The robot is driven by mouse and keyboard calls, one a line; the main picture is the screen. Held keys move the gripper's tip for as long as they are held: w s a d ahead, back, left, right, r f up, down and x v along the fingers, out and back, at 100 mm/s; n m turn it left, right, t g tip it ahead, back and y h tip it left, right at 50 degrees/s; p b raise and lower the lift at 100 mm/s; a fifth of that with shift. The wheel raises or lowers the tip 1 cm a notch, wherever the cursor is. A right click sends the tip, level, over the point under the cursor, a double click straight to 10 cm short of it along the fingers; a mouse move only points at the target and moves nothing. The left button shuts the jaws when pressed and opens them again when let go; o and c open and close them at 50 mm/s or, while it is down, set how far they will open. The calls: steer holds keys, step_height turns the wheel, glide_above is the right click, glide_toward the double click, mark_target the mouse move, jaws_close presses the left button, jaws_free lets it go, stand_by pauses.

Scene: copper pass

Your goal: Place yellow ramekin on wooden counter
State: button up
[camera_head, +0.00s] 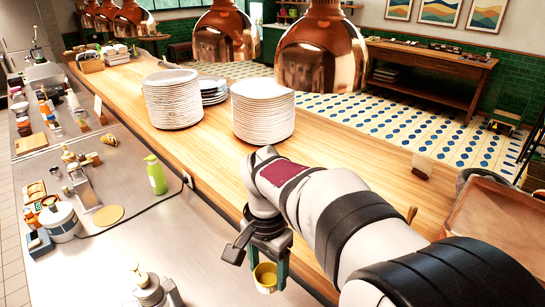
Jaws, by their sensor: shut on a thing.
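The yellow ramekin (265,279) is held between the green-sided fingers of my gripper (268,272), in the lower middle of the head view. My gripper is shut on it. The ramekin is roughly upright with its pale inside facing up, and part of it is hidden by the fingers. It hangs near the front edge of the wooden counter (130,95), on the side of the steel worktop. I cannot tell its exact height. The wooden counter runs from the upper left to the lower right, and my arm covers part of it.
Tall stacks of white plates (263,112) and (172,100) stand on the counter. Copper lamps (322,50) hang above it. A green bottle (155,175) and a white pot (60,221) stand on the steel worktop (130,262). Bare wood shows between the plates and my arm.

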steer(key=d+r+n, duration=0.7)
steer(key=d, duration=0.4)
steer(key=a+f+m, duration=0.2)
steer(key=a, duration=0.2)
steer(key=a+f+m, duration=0.2)
steer(key=a+f, duration=0.1)
steer(key=a, duration=0.1)
steer(key=a+f+m, duration=0.2)
steer(key=a+m, duration=0.1)
steer(key=a, duration=0.1)
steer(key=shift+s+a+f, duration=0.15)
steer(key=shift+s+f, duration=0.1)
steer(key=shift+f, duration=0.15)
steer(key=s+a+f+m, duration=0.4)
steer(key=a+m, duration=0.1)
steer(key=a, duration=0.2)
steer(key=s+a+f+m, duration=0.4)
steer(key=a+m, duration=0.1)
steer(key=a, duration=0.2)
steer(key=shift+f+m, duration=0.3)
steer(key=shift+f, duration=0.1)
